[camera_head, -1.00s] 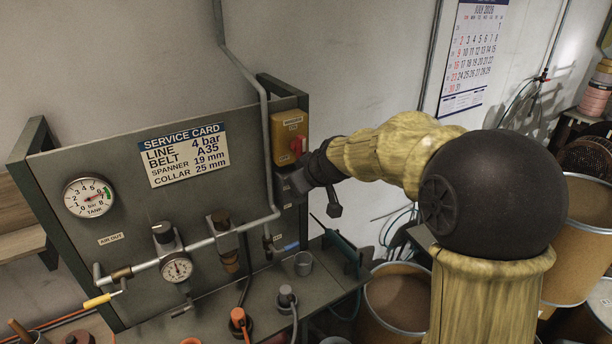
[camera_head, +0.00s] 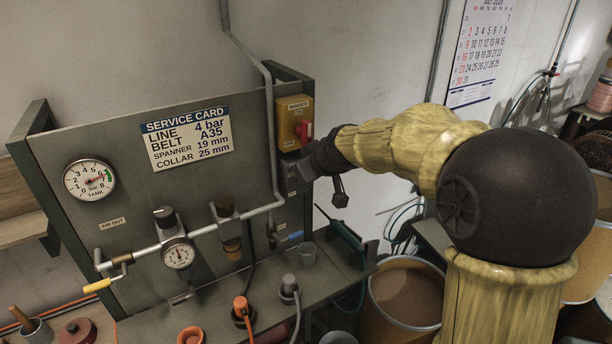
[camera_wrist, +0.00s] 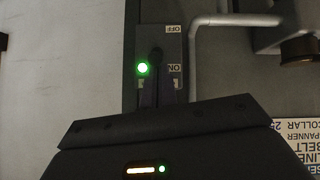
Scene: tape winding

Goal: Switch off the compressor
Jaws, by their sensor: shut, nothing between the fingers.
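In the wrist view a grey switch plate (camera_wrist: 173,48) is marked OFF at the picture's top and ON lower down. A dark lever (camera_wrist: 156,56) stands on it beside a lit green lamp (camera_wrist: 142,68); which marking the lever points to is hard to tell. My gripper (camera_wrist: 157,92) is shut and empty, its fingertips close to the lever at the ON side; contact cannot be told. In the head view my gripper (camera_head: 293,172) is at the panel's right edge, below the yellow box, and mostly hides this plate. No compressor body is identifiable.
The yellow box (camera_head: 291,112) with a red handle (camera_head: 304,131) sits just above my gripper. An air pipe (camera_head: 272,130) runs down left of it. The tank gauge (camera_head: 89,180) and service card (camera_head: 187,138) are further left.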

